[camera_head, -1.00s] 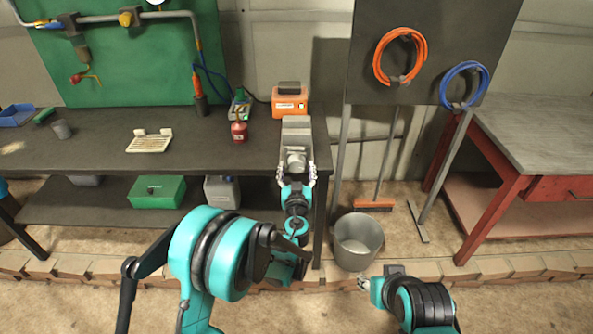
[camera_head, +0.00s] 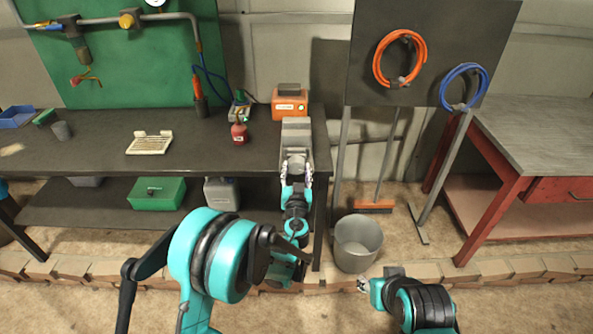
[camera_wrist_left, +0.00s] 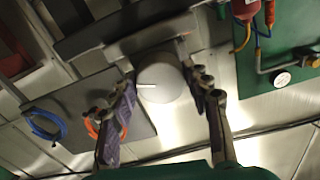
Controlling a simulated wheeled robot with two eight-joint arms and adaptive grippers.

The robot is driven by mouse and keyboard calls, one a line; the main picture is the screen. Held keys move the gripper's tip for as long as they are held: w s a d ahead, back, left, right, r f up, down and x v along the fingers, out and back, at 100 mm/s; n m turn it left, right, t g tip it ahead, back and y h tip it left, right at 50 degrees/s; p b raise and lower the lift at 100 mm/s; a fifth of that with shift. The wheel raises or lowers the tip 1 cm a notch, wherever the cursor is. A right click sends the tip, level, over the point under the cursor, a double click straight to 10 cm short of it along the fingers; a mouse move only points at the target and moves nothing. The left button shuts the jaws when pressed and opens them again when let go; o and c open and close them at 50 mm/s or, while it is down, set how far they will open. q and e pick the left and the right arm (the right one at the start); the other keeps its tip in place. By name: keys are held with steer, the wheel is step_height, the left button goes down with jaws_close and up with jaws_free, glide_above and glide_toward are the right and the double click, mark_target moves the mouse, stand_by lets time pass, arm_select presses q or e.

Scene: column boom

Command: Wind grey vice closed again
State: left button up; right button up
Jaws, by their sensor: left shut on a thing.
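The grey vice (camera_head: 297,133) stands on the front right end of the dark workbench. Its round grey hub (camera_wrist_left: 163,78) faces my left wrist camera and carries a short white line pointing left in that view. My left gripper (camera_head: 297,170) is at the front of the vice. Its fingers (camera_wrist_left: 166,100) stand on either side of the hub, shut on it. The vice's jaws are too small and foreshortened to tell their gap. My right gripper (camera_head: 363,285) is low, right of centre, away from the vice and holding nothing that I can see.
An orange box (camera_head: 290,103) stands behind the vice, and a red canister (camera_head: 239,132) is to its left. A grey bucket (camera_head: 357,243) stands on the floor right of the workbench (camera_head: 215,150). A red-framed table (camera_head: 535,135) is at the right.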

arm_select(q)
steer(key=m, duration=0.6)
steer(key=shift+a, duration=0.1)
steer(key=m, duration=0.6)
steer(key=shift+r+m, duration=0.1)
steer(key=shift+m, duration=0.2)
steer(key=m, duration=0.6)
steer(key=shift+r, duration=0.1)
steer(key=m, duration=0.6)
steer(key=shift+m, duration=0.3)
steer(key=m, duration=0.6)
steer(key=shift+r, duration=0.1)
steer(key=m, duration=0.6)
steer(key=shift+d+m, duration=0.2)
steer(key=shift+m, duration=0.2)
steer(key=m, duration=1.1)
steer(key=shift+m, duration=0.4)
